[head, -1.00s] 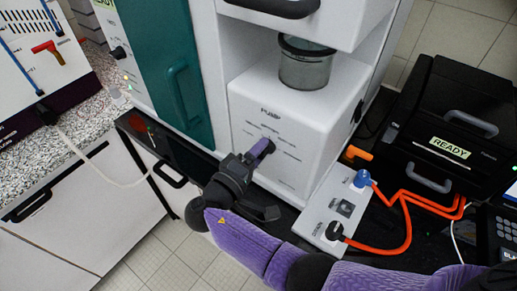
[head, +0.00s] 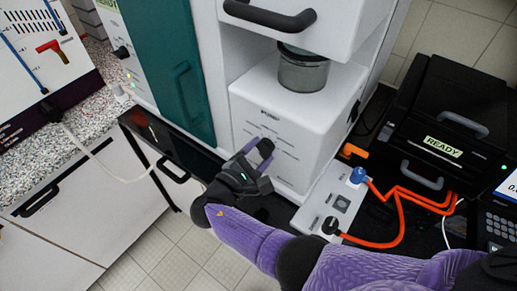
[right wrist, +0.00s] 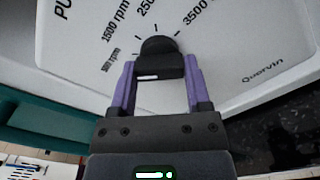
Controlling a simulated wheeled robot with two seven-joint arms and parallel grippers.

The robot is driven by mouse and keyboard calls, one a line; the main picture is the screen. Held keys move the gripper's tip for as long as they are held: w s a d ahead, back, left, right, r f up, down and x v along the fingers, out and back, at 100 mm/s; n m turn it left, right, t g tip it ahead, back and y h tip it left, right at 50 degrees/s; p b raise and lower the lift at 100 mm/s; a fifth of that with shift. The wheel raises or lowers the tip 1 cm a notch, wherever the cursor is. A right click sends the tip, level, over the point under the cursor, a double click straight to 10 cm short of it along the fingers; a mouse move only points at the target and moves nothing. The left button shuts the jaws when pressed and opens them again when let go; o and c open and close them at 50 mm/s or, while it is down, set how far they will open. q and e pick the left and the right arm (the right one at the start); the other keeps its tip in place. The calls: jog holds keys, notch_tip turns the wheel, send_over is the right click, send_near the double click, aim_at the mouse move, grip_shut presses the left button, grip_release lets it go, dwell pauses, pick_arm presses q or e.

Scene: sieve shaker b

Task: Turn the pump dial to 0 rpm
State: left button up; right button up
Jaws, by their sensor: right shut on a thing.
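The pump (head: 300,125) is a white box with a printed front, low in the white cabinet. Its black dial (right wrist: 158,45) shows in the right wrist view, with a white mark on its grip bar. Printed labels around it read 500, 1500, 2500 and 3500 rpm; I see no 0 rpm label. My right gripper (right wrist: 160,65) has its purple fingers on either side of the dial's bar, shut on it. In the head view the right gripper (head: 262,150) is at the pump front and hides the dial. My left gripper is out of view.
A metal cup (head: 302,72) stands on the pump under a drawer with a black handle (head: 270,14). To the right are a grey panel (head: 330,205) with orange cables and a black box (head: 440,130) marked READY. A teal door (head: 165,65) is at left.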

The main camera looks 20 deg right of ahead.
jog(key=shift+n, duration=1)
jog(key=shift+n+p, duration=0.45)
jog(key=shift+n, duration=0.45)
jog(key=n+p, duration=0.1)
jog(key=n, duration=0.3)
jog(key=shift+s+d+f+n, duration=0.1)
jog(key=shift+n, duration=0.6)
jog(key=o, duration=1.3)
